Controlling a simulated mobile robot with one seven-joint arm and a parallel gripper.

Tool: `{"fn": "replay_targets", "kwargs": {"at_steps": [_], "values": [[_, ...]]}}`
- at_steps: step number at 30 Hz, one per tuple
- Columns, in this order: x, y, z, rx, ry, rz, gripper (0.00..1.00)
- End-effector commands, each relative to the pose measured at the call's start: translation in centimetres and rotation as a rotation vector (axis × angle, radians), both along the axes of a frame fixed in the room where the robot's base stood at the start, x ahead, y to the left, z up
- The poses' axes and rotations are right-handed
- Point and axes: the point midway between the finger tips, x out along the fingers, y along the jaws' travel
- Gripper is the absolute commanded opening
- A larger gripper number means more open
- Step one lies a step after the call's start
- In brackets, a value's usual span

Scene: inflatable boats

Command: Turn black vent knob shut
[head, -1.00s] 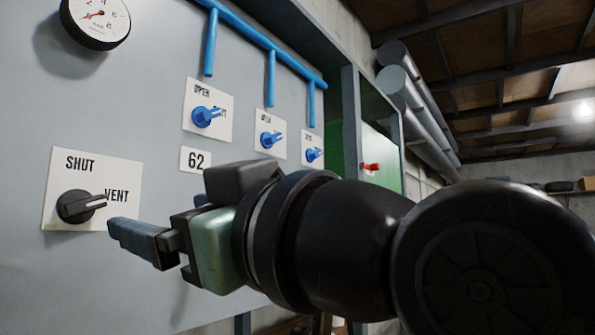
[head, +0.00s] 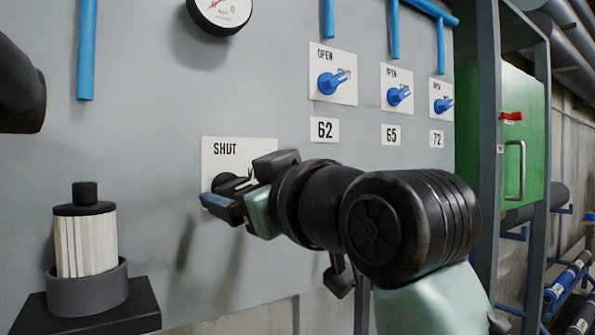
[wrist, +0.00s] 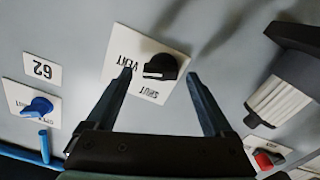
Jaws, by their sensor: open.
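The black vent knob (head: 226,181) sits on a white plate (head: 215,149) marked SHUT and VENT on the grey panel. In the head view my gripper partly covers the knob and the VENT label. In the wrist view the knob (wrist: 160,66) shows in full, and its white pointer line lies toward the VENT side. My gripper (head: 234,192) is open and empty in front of the plate. In the wrist view its two fingers (wrist: 161,75) appear on either side of the knob. I cannot tell whether either finger touches it.
Blue valve handles (head: 331,82) on white plates and blue pipes (head: 395,30) are to the right. A gauge (head: 220,8) is above. A white ribbed cylinder with a black cap (head: 85,240) stands out at lower left. A green cabinet (head: 522,140) is at far right.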

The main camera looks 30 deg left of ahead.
Motion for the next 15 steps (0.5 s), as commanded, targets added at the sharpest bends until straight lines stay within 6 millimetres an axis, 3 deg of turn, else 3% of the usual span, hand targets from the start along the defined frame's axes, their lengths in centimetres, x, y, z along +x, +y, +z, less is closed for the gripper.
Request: {"fn": "replay_targets", "kwargs": {"at_steps": [10,15], "values": [[0.19,0.41,-0.08,0.0,0.0,-0.001,0.86],[0.18,0.38,-0.07,0.0,0.0,-0.001,0.56]]}}
